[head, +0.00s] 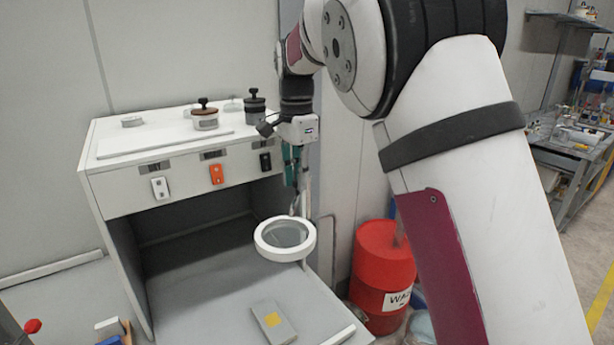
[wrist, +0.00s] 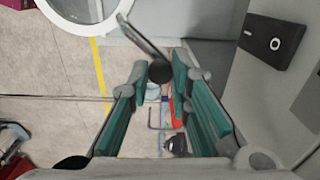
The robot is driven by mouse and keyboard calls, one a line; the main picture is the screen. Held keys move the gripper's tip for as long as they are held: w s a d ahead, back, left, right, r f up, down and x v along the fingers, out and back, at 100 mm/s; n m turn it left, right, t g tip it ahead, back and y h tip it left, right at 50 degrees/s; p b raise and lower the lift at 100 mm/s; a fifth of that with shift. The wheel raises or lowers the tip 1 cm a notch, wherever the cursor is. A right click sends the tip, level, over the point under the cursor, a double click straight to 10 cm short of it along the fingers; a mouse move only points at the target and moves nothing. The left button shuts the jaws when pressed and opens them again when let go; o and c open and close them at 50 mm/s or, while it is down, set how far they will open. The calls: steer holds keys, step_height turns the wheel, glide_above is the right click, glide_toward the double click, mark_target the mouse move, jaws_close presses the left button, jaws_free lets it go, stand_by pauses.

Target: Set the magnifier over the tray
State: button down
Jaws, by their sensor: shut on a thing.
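The magnifier (head: 263,242) has a white ring around a clear lens and hangs above the grey work surface near its right edge. In the wrist view part of its ring (wrist: 63,22) fills the top left, and its arm (wrist: 140,38) runs down to a dark knob between my fingers. My gripper (head: 297,187) is above the ring and shut on this arm; its teal fingers (wrist: 160,74) also show in the wrist view. A small grey flat piece with a yellow square, apparently the tray (head: 283,333), lies in front of the ring, which is not over it.
A white cabinet (head: 130,196) with white, orange and black switches stands behind, with weights (head: 205,120) on its top. A red drum (head: 382,262) stands to the right below. The work surface (head: 195,300) left of the tray is clear.

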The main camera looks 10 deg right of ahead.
steer(key=shift+w+a+m, duration=0.15)
steer(key=shift+a+m, duration=0.15)
steer(key=shift+r, duration=0.1)
steer(key=c, duration=1.5)
jaws_free()
steer(key=shift+o, duration=0.2)
step_height(320, 180, up, 12)
